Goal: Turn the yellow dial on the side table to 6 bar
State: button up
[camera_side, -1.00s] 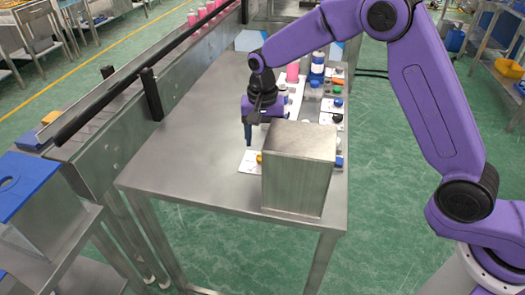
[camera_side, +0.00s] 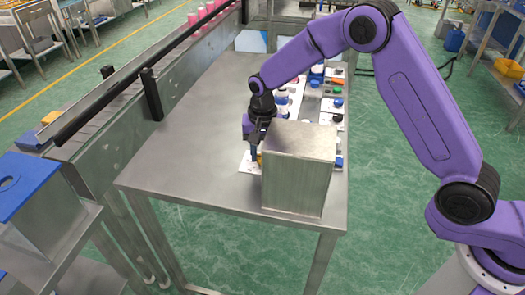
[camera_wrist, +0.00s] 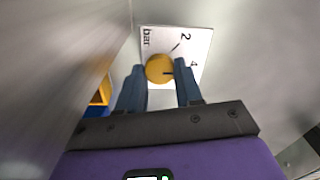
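The yellow dial (camera_wrist: 159,68) sits on a white scale plate (camera_wrist: 154,36) marked "bar", "2" and "4" in the wrist view. The rest of the scale, including any 6, is hidden or out of frame. My gripper (camera_wrist: 160,74) has its two blue fingers on either side of the dial, with what look like small gaps. In the side view my gripper (camera_side: 256,158) is low over the plate (camera_side: 246,163), and the dial is mostly hidden.
A tall metal box (camera_side: 299,170) stands close to the right of my gripper. Bottles and caps (camera_side: 317,80) stand behind it on the metal table (camera_side: 195,135). The table's left part is clear, beside a conveyor (camera_side: 120,140).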

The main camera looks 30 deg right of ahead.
jog(key=shift+m, duration=2.2)
jog(key=o, duration=1)
jog(key=shift+o, duration=0.2)
notch_tip(320, 180, up, 18)
jog(key=shift+f, duration=0.25)
